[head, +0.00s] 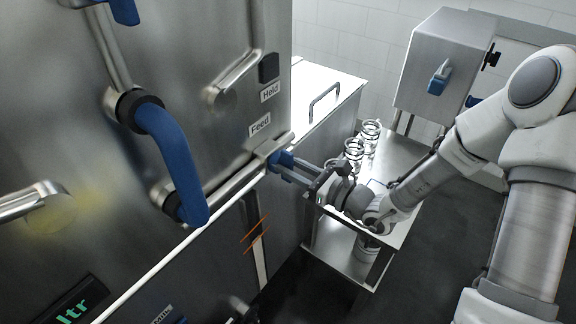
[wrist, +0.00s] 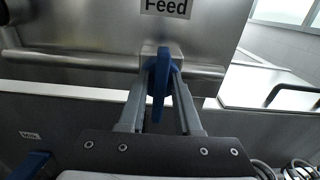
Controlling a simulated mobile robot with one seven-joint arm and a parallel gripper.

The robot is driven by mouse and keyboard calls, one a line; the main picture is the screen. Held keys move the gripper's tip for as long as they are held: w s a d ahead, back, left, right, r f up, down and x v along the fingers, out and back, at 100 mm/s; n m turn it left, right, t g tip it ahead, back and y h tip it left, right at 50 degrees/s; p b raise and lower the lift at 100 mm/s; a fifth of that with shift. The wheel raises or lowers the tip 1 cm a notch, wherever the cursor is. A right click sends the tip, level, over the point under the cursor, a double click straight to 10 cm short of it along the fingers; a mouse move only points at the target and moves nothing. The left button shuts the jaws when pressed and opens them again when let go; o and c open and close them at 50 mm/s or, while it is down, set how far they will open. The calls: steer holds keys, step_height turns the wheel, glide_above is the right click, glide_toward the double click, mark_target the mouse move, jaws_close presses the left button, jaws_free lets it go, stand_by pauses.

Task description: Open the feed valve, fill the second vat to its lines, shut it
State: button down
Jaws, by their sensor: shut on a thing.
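The feed valve's blue handle (wrist: 160,82) sits on the pipe under the label "Feed" (wrist: 166,7). In the wrist view it stands upright across the level pipe, between my two fingers. My gripper (head: 287,168) is shut on this handle (head: 275,159), which also shows in the head view, partly hidden by the fingers. Below it, a narrow pale gauge strip (head: 256,255) runs down the dark front, with orange slanted lines (head: 255,235) across it. I cannot tell the milk level or which vat this is.
A large blue lever (head: 172,160) juts from the steel panel at left. A fitting labelled "Held" (head: 270,92) is above the feed valve. A display reading "ltr" (head: 75,312) is at lower left. Dark floor is clear at lower right.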

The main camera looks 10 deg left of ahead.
steer(key=c, duration=0.9)
jaws_free()
steer(key=shift+o, duration=0.2)
steer(key=shift+d, duration=0.1)
steer(key=v, duration=1.7)
steer(key=shift+b, duration=0.45)
steer(key=shift+s+d, duration=0.1)
steer(key=shift+s, duration=0.1)
